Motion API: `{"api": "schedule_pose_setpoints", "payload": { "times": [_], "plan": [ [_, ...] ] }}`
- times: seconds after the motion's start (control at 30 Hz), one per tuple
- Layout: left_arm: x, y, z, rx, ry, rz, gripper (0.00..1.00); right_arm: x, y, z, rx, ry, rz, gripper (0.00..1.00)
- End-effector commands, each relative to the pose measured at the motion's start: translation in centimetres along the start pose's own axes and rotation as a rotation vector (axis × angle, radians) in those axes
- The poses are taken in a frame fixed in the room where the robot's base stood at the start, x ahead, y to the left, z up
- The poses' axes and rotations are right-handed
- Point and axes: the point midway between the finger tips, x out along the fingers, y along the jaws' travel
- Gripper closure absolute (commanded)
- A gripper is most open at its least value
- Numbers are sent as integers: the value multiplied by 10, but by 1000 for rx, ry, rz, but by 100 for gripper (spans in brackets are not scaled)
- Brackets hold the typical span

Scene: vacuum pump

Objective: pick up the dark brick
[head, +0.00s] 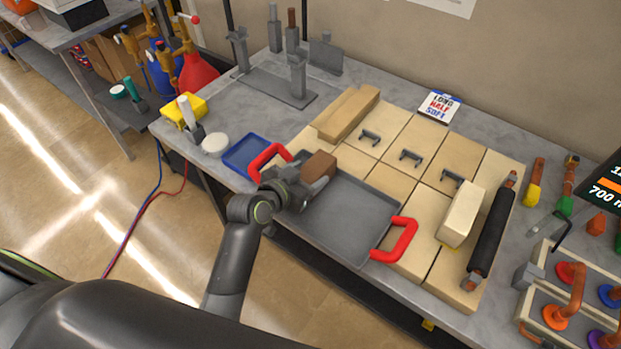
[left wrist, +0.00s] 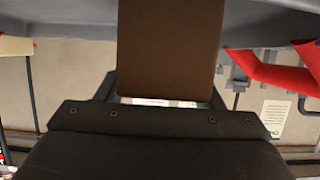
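The dark brown brick (head: 319,165) is at the far left part of the grey tray (head: 352,222) with red handles. My left gripper (head: 312,184) reaches it from the near side. In the left wrist view the brick (left wrist: 170,45) fills the upper middle, between the two fingers (left wrist: 166,90), which lie close along both its sides. The gripper looks shut on the brick. Whether the brick touches the tray is hidden by the gripper. My right gripper is not in view.
Pale wooden blocks with small handles (head: 411,156) lie behind the tray. A pale block (head: 461,214) and a black roller (head: 490,230) lie to the right. A blue tray (head: 246,154) and a white round lid (head: 215,145) sit to the left. The tray's middle is clear.

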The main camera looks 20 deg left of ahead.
Motion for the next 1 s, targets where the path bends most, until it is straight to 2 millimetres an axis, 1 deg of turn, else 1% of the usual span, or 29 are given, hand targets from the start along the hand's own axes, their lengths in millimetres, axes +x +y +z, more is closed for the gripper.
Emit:
{"api": "schedule_pose_setpoints", "payload": {
  "times": [0.03,0.4,0.47,0.5,0.77,0.87,1.0],
  "plan": [
    [0,0,0,0,0,0,45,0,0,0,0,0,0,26],
    [0,0,0,0,0,0,94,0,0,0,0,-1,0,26],
    [0,0,0,0,-1,0,100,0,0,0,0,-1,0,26],
    [-1,0,-3,1,8,-1,100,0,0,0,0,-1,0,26],
    [-1,0,-6,2,8,-1,100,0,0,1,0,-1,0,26],
    [-4,0,-14,4,12,-2,100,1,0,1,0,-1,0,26],
    [-12,0,-33,4,15,-2,100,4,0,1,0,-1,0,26]
  ]
}}
